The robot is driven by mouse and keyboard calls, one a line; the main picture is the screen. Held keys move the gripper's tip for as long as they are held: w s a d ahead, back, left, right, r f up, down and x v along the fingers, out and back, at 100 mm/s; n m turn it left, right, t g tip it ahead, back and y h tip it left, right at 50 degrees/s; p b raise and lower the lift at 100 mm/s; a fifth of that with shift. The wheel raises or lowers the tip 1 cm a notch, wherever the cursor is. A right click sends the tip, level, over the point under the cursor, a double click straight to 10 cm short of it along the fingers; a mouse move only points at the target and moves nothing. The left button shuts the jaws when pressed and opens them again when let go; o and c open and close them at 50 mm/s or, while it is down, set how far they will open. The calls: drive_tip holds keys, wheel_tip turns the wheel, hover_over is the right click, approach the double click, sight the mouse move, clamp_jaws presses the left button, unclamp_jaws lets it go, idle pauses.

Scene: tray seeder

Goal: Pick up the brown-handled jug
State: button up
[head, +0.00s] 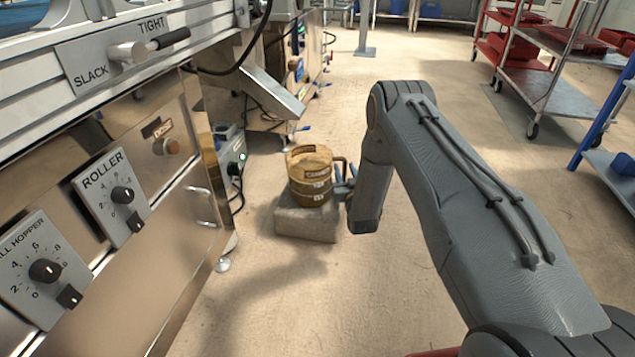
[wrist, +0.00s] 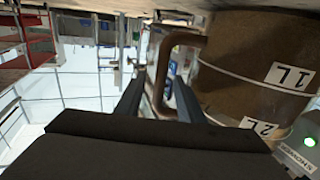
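The jug (head: 309,178) is a brown, round vessel with pale bands, standing upright on a grey block (head: 305,225) on the floor. Its brown handle (head: 342,162) sticks out to the right. In the wrist view, which looks upside down, the jug (wrist: 235,70) fills the upper right, with "1L" and "2L" labels. My gripper (wrist: 158,88) is open there, its two fingers apart. The handle shows between the fingertips; I cannot tell how deep it sits. In the head view, my gripper (head: 346,187) is beside the handle, partly hidden by my arm.
A metal machine with a ROLLER dial (head: 118,195) runs along the left, close to the jug. A sloping metal chute (head: 272,95) juts out behind the jug. Red-shelved carts (head: 540,75) and a blue-framed rack (head: 605,130) stand at right. The floor between is clear.

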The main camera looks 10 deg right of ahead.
drive_tip(key=w+b, duration=0.2)
drive_tip(key=w, duration=0.2)
drive_tip(key=shift+w+a, duration=0.1)
drive_tip(key=shift+w, duration=0.05)
drive_tip(key=shift+c, duration=0.3)
clamp_jaws()
idle(1.0)
drive_tip(key=shift+r, duration=0.1)
